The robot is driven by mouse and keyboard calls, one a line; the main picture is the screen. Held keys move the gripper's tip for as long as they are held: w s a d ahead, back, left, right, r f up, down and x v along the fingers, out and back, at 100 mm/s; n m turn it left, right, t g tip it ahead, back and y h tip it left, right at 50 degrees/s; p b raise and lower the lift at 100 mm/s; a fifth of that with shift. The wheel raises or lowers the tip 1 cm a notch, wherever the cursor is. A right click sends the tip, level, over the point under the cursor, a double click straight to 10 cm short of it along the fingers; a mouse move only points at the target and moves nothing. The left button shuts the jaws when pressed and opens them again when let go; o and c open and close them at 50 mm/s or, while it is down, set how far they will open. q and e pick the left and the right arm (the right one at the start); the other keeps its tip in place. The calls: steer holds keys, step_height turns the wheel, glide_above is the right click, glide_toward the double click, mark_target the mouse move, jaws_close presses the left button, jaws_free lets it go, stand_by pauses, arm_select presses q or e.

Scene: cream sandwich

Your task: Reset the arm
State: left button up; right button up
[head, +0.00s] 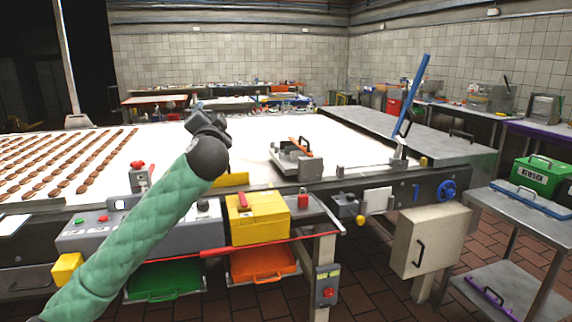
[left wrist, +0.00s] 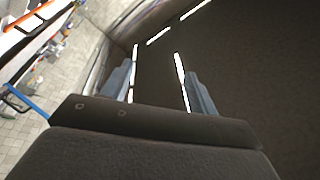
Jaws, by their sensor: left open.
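My left arm, in a green padded sleeve, comes in from the lower left in the head view and reaches up. Its dark left gripper (head: 198,108) is raised in front of the white conveyor table. In the left wrist view, the two blue-grey fingers of the left gripper (left wrist: 159,84) stand apart with nothing between them. Behind them is a dark ceiling with bright light strips. My right gripper is not in view.
Rows of brown biscuits (head: 62,165) lie on the white table (head: 240,130) at left. A yellow box (head: 258,222) sits on the front edge, with an orange bin (head: 262,264) and green bin (head: 165,281) below. A metal cart (head: 520,215) with a green case (head: 541,176) stands at right.

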arm_select(q)
steer(key=s+d+f+n+g+h+p, duration=0.1)
steer(key=s+d+f+g+h, duration=0.15)
steer(key=s+f, duration=0.65)
steer(key=s+d+f+n+g+h+p, duration=0.15)
steer(key=s+f+g, duration=0.3)
steer(key=f, duration=0.95)
steer(key=s+d+f+g+h+p, duration=0.1)
steer(key=s+f+g+p, duration=0.15)
steer(key=s+f, duration=0.65)
steer(key=s+f+n+g+p, duration=0.1)
steer(key=s+f+g, duration=0.3)
steer(key=s+f, duration=0.9)
steer(key=s+f+n+g+h+p, duration=0.1)
steer(key=s+f+g, duration=0.3)
steer(key=s+f, duration=0.9)
steer(key=s+p, duration=0.1)
steer(key=s, duration=0.4)
steer(key=shift+d+n, duration=0.2)
steer(key=shift+n, duration=0.15)
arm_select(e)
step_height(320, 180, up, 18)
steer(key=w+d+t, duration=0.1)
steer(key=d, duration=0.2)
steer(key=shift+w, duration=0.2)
arm_select(q)
steer(key=shift+s+g, duration=0.1)
steer(key=shift+g, duration=0.15)
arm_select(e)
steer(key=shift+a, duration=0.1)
